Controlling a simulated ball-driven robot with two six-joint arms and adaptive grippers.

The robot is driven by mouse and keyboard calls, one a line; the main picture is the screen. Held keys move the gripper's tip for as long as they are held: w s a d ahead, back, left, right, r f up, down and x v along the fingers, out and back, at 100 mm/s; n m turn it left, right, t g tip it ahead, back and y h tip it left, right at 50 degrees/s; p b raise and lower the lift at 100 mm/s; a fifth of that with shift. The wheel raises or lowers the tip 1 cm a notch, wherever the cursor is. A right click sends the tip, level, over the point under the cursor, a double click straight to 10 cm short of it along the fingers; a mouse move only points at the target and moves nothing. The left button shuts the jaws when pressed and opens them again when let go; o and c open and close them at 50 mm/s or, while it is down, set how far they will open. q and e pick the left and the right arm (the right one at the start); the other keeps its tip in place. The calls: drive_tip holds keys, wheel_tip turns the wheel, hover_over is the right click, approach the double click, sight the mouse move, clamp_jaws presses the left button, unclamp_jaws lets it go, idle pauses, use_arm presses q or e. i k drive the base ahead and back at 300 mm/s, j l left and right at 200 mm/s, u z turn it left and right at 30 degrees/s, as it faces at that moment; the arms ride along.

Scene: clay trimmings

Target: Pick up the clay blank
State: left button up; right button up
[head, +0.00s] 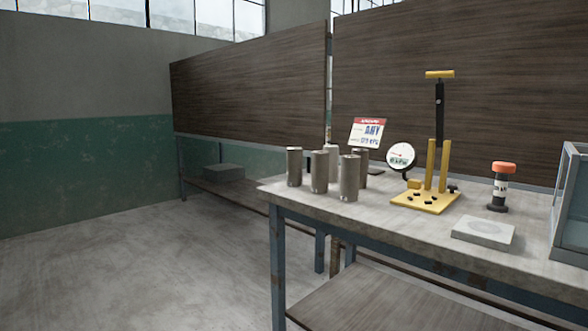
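Several grey-brown upright cylinders stand in a cluster near the left end of the workbench; they look like clay blanks. The front ones are a left cylinder (294,167), a middle cylinder (319,172) and a right cylinder (350,178). Others stand partly hidden behind them. I cannot tell which one the task means. Neither of my grippers is in view.
The workbench (400,214) also holds a sign (367,132), a round gauge (401,157), a yellow press-like stand (425,199), an orange-topped device (501,186), a flat grey slab (484,232) and a glass-walled box (570,210). The floor (130,265) at left is clear.

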sight(294, 153)
drive_tip(key=i+j+z, duration=0.3)
drive_tip(key=i+j, duration=0.25)
drive_tip(key=i, duration=0.2)
drive_tip(key=i+j+z, duration=0.3)
drive_tip(key=i+j, duration=0.4)
